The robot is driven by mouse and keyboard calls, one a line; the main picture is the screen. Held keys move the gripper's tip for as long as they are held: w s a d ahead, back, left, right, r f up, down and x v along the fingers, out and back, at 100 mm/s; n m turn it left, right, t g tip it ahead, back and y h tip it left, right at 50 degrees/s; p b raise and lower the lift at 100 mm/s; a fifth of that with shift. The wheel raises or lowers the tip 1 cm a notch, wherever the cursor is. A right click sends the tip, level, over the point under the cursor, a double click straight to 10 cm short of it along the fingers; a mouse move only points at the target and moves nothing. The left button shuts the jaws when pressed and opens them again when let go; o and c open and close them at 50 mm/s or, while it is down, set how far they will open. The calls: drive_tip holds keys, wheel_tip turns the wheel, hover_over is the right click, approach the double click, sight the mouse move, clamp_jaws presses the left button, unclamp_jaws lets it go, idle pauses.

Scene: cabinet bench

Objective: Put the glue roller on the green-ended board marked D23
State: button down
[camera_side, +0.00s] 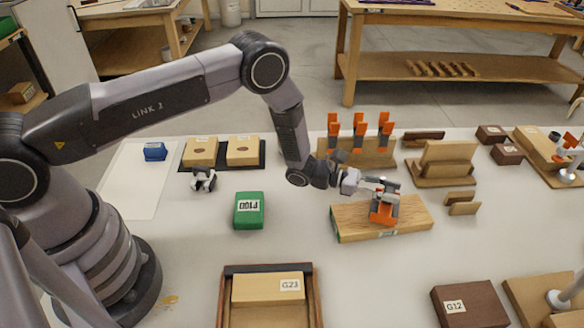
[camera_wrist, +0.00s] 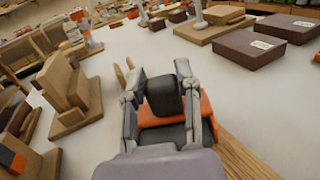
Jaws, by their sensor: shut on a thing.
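The light wooden board (camera_side: 418,215) lies on the bench right of the middle, with green on its left end. A small label on its front edge is too small to read. My gripper (camera_side: 385,197) is over this board, shut on an orange and dark-grey tool, which I take as the glue roller (camera_side: 380,213). In the wrist view the glue roller (camera_wrist: 165,134) shows its dark block and orange body between the fingers of my gripper (camera_wrist: 163,95). The board (camera_wrist: 240,158) shows beneath it at the lower right. I cannot tell whether the roller touches the board.
A green block (camera_side: 249,210) and a wooden tray (camera_side: 225,300) with a G23 block lie left of the board. Orange clamps (camera_side: 359,130) stand behind it. A dark G12 block (camera_side: 468,306) lies front right. Bench around the board's front is clear.

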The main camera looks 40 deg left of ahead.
drive_tip(key=shift+f, duration=0.1)
drive_tip(key=c, duration=0.8)
unclamp_jaws()
